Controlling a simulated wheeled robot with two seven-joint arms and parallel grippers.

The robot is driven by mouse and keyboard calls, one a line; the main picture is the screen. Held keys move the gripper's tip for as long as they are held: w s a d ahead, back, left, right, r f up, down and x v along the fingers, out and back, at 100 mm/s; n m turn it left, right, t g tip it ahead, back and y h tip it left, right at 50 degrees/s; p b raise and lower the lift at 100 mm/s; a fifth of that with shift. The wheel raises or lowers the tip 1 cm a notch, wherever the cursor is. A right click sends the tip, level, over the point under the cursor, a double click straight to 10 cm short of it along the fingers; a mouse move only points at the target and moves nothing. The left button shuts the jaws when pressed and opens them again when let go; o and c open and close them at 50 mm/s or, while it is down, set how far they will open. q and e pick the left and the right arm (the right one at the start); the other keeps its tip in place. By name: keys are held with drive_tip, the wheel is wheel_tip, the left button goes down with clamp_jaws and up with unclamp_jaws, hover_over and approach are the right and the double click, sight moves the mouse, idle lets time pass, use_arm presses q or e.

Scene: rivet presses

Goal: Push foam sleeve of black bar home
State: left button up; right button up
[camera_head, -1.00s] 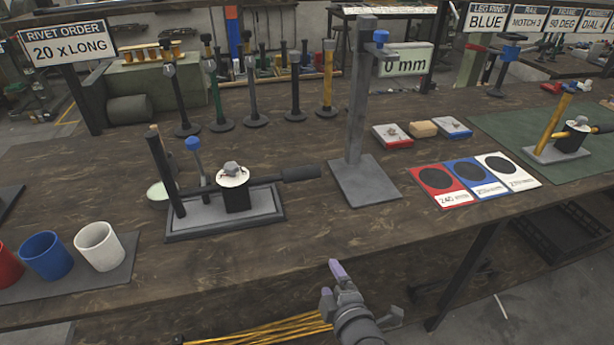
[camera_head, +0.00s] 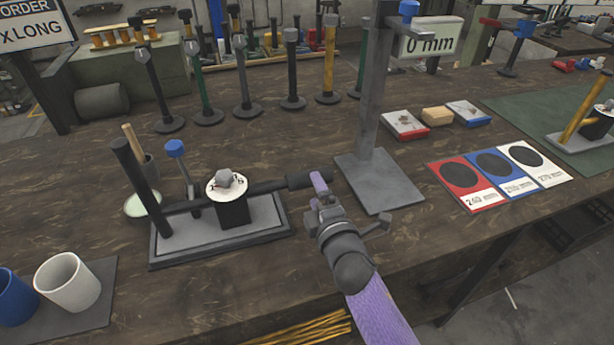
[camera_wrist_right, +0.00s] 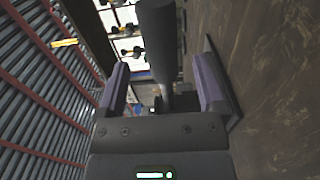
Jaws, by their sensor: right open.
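The black bar (camera_head: 267,187) runs out to the right from a black block with a white dial (camera_head: 227,187) on a small grey-topped base. The dark foam sleeve (camera_head: 308,181) is the thicker part on the bar's right end. My right gripper (camera_head: 319,190) is at the sleeve's right end, its purple fingers apart. In the right wrist view the sleeve (camera_wrist_right: 156,40) shows in the gap between the two fingers (camera_wrist_right: 160,90), with clear space on both sides. The thinner bar shows below it. The sleeve's far end is partly hidden by my gripper in the head view. My left gripper is not in view.
A grey stand (camera_head: 375,180) with a tall post stands just right of the sleeve. A blue-topped lever (camera_head: 185,175) is behind the bar. White and blue cups (camera_head: 68,283) are at the left. Red, blue and white cards (camera_head: 468,184) lie at the right.

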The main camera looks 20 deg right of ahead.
sight(311, 186)
drive_tip(key=w+b, duration=0.1)
drive_tip(key=w, duration=0.4)
drive_tip(key=shift+a+f, duration=0.1)
clamp_jaws()
drive_tip(key=shift+a, duration=0.1)
